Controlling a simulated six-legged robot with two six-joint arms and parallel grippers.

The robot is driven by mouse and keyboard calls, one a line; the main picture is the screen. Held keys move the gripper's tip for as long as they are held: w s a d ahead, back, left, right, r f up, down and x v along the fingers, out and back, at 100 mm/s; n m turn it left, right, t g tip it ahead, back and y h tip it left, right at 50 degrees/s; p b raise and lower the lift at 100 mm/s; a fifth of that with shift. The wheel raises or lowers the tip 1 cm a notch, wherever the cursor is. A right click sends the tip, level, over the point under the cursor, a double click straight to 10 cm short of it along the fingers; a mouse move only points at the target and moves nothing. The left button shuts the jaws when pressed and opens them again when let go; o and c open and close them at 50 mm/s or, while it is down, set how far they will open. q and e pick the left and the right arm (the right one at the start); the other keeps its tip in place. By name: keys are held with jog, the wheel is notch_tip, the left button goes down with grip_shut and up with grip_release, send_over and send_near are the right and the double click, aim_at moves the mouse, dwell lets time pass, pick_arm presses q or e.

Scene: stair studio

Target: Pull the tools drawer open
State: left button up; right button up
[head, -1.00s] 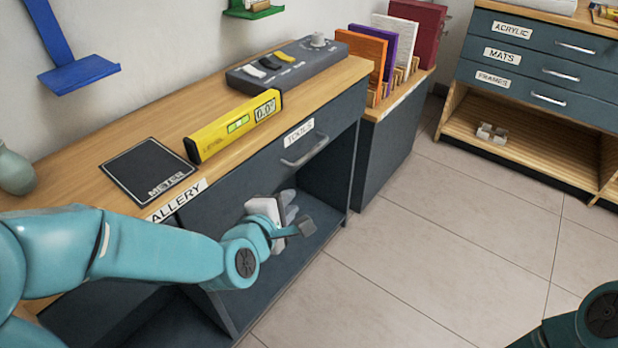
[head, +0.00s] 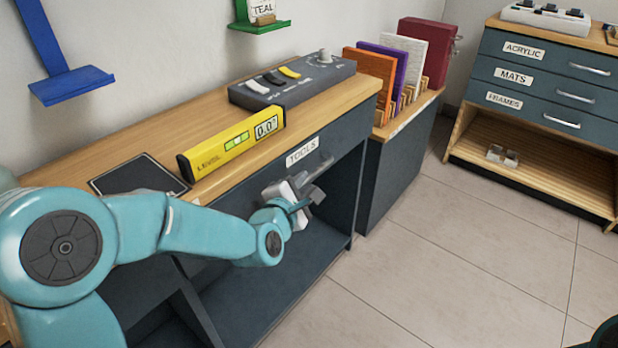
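My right gripper is out of view; only a dark bit of my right arm shows at the bottom right corner.
On the worktop (head: 215,108) are a yellow level (head: 232,146), a dark mat (head: 138,174) and a grey switch box (head: 290,82). An open shelf bay (head: 290,270) lies below the drawer. Upright coloured panels (head: 375,68) stand behind. The tiled floor (head: 450,250) at right is clear.

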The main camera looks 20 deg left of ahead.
aim_at(308, 180)
pick_arm(q)
jog(key=x, duration=0.4)
jog(key=shift+w, duration=0.15)
grip_shut()
jog(key=s+d+b, duration=0.2)
jog(key=s+d, duration=0.1)
jog(key=d, duration=0.6)
jog(key=s+d+b, duration=0.2)
jog(key=s+d, duration=0.2)
jog(key=d, duration=0.6)
jog(key=shift+d, duration=0.15)
grip_release()
